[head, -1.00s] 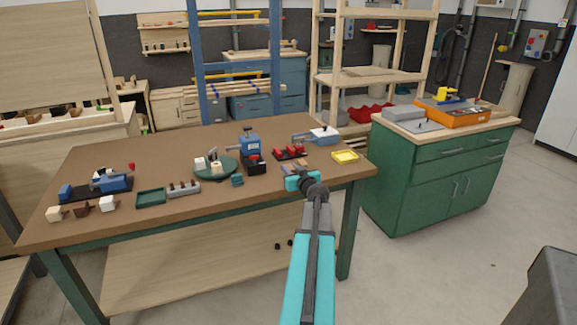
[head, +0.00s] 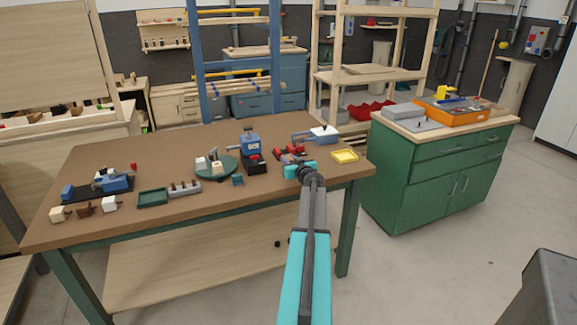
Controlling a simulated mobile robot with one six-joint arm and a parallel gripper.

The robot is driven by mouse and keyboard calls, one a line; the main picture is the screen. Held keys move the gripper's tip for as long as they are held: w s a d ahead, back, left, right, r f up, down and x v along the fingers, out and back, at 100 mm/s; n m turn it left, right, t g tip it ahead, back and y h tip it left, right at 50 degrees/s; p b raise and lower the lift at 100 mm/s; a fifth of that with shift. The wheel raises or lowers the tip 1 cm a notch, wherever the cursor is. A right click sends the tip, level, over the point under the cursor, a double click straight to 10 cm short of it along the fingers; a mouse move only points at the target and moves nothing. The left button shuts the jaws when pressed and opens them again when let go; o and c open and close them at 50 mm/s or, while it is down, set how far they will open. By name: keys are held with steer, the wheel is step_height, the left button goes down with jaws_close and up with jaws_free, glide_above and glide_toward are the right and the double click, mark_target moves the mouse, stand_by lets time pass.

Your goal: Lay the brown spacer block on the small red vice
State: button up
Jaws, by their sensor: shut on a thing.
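The small red vice (head: 294,149) stands on a dark plate toward the right of the workbench, with more red parts beside it. My teal gripper (head: 293,167) is just in front of it, on the near side. It is shut on a small brownish block (head: 287,158), which I take to be the brown spacer block. The block shows only in part beyond the fingers and overlaps the near side of the dark plate in the picture. I cannot tell whether it touches the vice.
A yellow tray (head: 345,156) lies right of my gripper. A white-and-blue vice (head: 323,134) is behind. The table's front edge is close below.

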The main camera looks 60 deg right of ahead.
stand_by(0.3)
steer(key=shift+w+d, duration=0.25)
steer(key=shift+d, duration=0.15)
steer(key=shift+f+p, duration=0.6)
steer(key=shift+f, duration=1.15)
steer(key=shift+f+b, duration=0.2)
steer(key=shift+b, duration=0.15)
steer(key=o, duration=1.1)
steer(key=shift+c, duration=0.2)
steer(key=shift+s+a+r+p, duration=0.1)
steer(key=shift+r+p, duration=0.15)
steer(key=shift+p, duration=0.1)
